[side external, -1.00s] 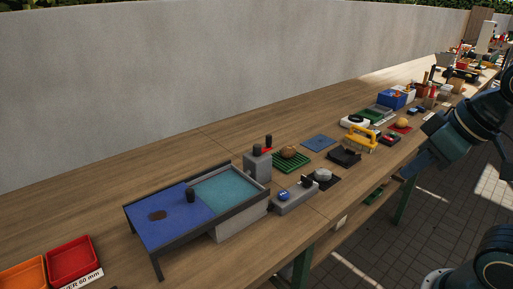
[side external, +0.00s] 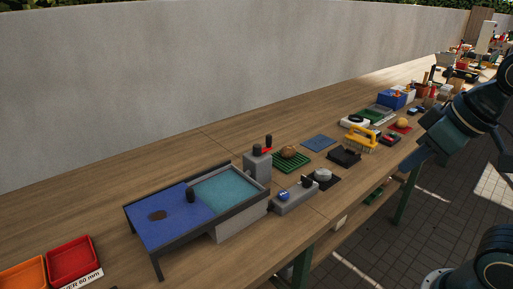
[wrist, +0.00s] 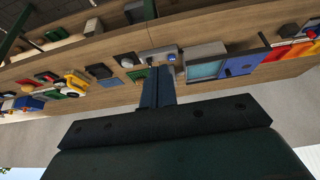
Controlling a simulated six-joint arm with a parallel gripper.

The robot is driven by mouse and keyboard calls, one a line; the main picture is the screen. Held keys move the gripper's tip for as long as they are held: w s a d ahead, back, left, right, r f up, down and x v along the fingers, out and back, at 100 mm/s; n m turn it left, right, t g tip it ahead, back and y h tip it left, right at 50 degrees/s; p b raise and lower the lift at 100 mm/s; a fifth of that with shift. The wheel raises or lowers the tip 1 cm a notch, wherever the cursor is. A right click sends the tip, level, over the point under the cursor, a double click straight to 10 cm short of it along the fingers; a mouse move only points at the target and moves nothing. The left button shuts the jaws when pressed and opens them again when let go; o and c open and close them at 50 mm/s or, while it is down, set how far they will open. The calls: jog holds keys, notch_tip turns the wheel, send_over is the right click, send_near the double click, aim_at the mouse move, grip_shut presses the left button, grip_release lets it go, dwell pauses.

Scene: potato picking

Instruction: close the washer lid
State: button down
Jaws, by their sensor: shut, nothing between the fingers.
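The washer is a pale grey box with a dark frame (side external: 268,193) and a teal basin surface (side external: 228,186). A flat blue panel (side external: 155,228) lies at its left, with a dark brown spot on it. A black knob (side external: 191,195) stands where the blue and teal areas meet. I cannot tell which part is the lid, but the teal area is uncovered. The wrist view also shows the teal area (wrist: 203,70) and the blue panel (wrist: 238,66). My gripper (wrist: 159,72) is shut and empty there, apart from the washer.
A grey block with a dark knob (side external: 257,165), a green mat (side external: 291,162) holding a brown lump, and a grey unit with a blue button (side external: 294,199) stand right of the washer. Red (side external: 72,260) and orange trays are at front left. A wall (side external: 200,80) runs behind the bench.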

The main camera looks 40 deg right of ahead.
jog(key=w+a+r+h, duration=0.1)
jog(key=w+a+r, duration=0.2)
jog(key=w, duration=0.7)
jog(key=w+a+r+h, duration=0.1)
jog(key=w+a+r, duration=0.25)
jog(key=w, duration=0.75)
jog(key=w+a+f+n+h, duration=0.1)
jog(key=w+a+f, duration=0.2)
jog(key=w+a, duration=0.35)
jog(key=w+a+f, duration=0.3)
jog(key=w+a, duration=0.1)
jog(key=a, duration=0.6)
jog(key=s+a+f+h, duration=0.1)
jog(key=a+f, duration=0.7)
jog(key=a, duration=0.4)
jog(key=shift+s+a+f+n, duration=0.25)
jog(key=shift+a+f+n, duration=0.05)
jog(key=shift+f+n, duration=0.1)
